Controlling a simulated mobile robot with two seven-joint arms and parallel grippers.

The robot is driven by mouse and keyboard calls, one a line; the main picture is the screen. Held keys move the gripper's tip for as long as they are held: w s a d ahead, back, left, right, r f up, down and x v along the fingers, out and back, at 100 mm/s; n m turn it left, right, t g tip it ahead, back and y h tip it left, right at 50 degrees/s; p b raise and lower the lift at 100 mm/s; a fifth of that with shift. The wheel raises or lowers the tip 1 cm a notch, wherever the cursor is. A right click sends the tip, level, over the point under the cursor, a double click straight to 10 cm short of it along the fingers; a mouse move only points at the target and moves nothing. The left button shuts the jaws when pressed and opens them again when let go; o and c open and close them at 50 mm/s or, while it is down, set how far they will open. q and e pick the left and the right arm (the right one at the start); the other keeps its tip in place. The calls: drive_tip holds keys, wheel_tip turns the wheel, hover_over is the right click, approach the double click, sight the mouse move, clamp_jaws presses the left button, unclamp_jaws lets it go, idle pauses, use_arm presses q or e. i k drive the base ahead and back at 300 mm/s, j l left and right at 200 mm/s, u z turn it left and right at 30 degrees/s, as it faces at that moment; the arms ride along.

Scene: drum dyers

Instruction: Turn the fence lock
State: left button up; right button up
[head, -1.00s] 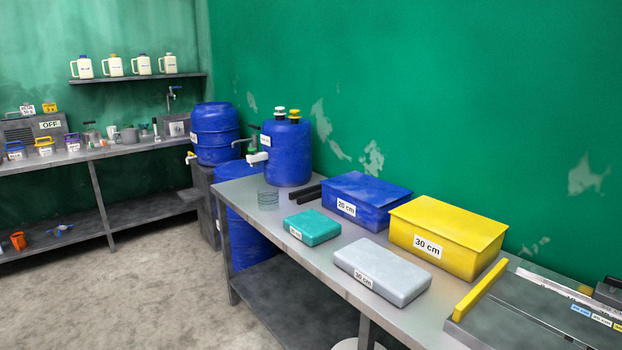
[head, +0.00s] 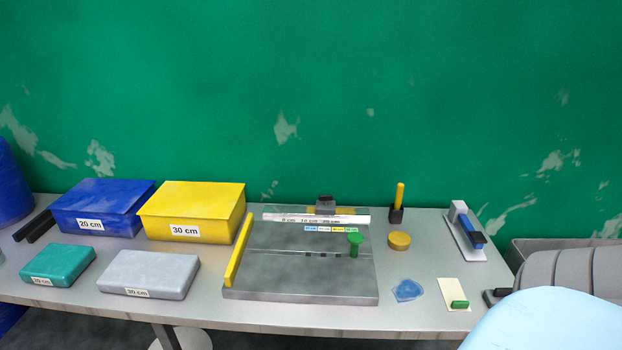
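A flat grey cutting board (head: 290,275) lies on the metal table, with a yellow bar (head: 239,250) along its left edge. A white ruled strip (head: 290,218) runs along its back, with small coloured labels (head: 331,229) below the strip's right end. A dark block (head: 325,204) sits behind the strip. A green round-topped knob (head: 354,242) stands upright near the board's right side; it may be the fence lock, but no label confirms this. Neither of my grippers is in view.
Left of the board are yellow (head: 196,207), blue (head: 100,208), grey (head: 150,273) and teal (head: 58,264) boxes. To its right are a yellow disc (head: 399,240), a yellow-handled tool (head: 398,203), a blue piece (head: 407,290), a green-ended card (head: 453,294) and a stapler-like device (head: 467,230).

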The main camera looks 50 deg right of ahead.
sight(325, 197)
drive_tip(key=z, duration=1.6)
drive_tip(key=i+l, duration=0.35)
drive_tip(key=l, duration=0.2)
drive_tip(key=u, duration=0.45)
drive_tip(key=i+l+u, duration=0.1)
drive_tip(key=u, duration=0.35)
drive_tip(key=l+u, duration=0.15)
drive_tip(key=u, duration=0.25)
